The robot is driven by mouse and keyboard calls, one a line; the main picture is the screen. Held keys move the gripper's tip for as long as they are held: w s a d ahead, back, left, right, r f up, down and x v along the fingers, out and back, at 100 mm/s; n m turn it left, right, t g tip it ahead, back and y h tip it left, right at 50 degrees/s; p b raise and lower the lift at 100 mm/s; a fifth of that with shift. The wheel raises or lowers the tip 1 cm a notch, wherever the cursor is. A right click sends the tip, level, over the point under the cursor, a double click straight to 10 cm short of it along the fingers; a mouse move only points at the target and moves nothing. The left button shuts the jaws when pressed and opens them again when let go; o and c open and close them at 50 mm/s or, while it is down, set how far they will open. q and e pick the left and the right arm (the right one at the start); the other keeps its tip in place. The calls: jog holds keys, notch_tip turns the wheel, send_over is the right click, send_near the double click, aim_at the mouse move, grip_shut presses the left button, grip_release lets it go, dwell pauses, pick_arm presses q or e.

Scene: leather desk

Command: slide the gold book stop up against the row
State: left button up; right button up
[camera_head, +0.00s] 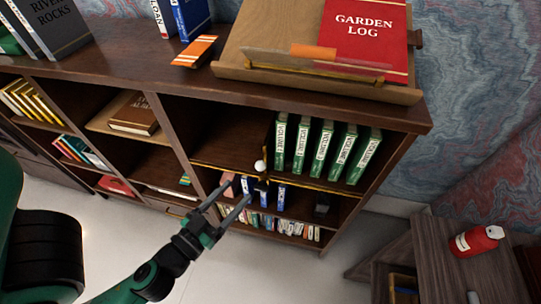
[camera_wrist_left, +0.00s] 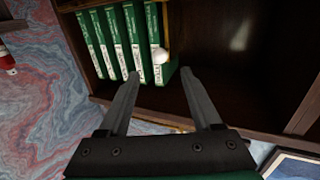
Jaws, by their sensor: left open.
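The row of green volumes (camera_head: 321,150) stands upright on the right part of the shelf; it also shows in the left wrist view (camera_wrist_left: 119,42). The book stop is at the row's left end in the head view, with a round white knob (camera_head: 260,166) low at the shelf's front edge. In the left wrist view the knob (camera_wrist_left: 160,55) shows beside the end book, between my fingertips in the picture. Whether the stop touches that book is unclear. My left gripper (camera_head: 238,190) is open and empty, in front of the shelf below and left of the knob. My right gripper is out of view.
A gold rail runs along the shelf's front edge (camera_head: 215,168). The shelf left of the stop is bare. A stand holding a red garden log (camera_head: 362,36) is on top.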

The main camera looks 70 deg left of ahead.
aim_at(258, 168)
pick_arm(q)
jog(key=p+x, duration=0.1)
jog(key=x, duration=0.1)
jog(key=r+p+x, duration=0.1)
jog(key=x, duration=0.1)
jog(key=shift+w, duration=0.1)
jog(key=x, duration=0.2)
jog(key=p+x, duration=0.1)
jog(key=x, duration=0.2)
jog(key=shift+w+a+f+p, duration=0.15)
jog(key=shift+w+f+p, duration=0.1)
jog(key=shift+f+p, duration=0.1)
jog(key=shift+w+a+f, duration=0.15)
jog(key=shift+w+a, duration=0.2)
jog(key=shift+w, duration=0.2)
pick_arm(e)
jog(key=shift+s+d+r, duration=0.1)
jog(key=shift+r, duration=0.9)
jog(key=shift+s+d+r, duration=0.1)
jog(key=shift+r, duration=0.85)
pick_arm(q)
grip_shut()
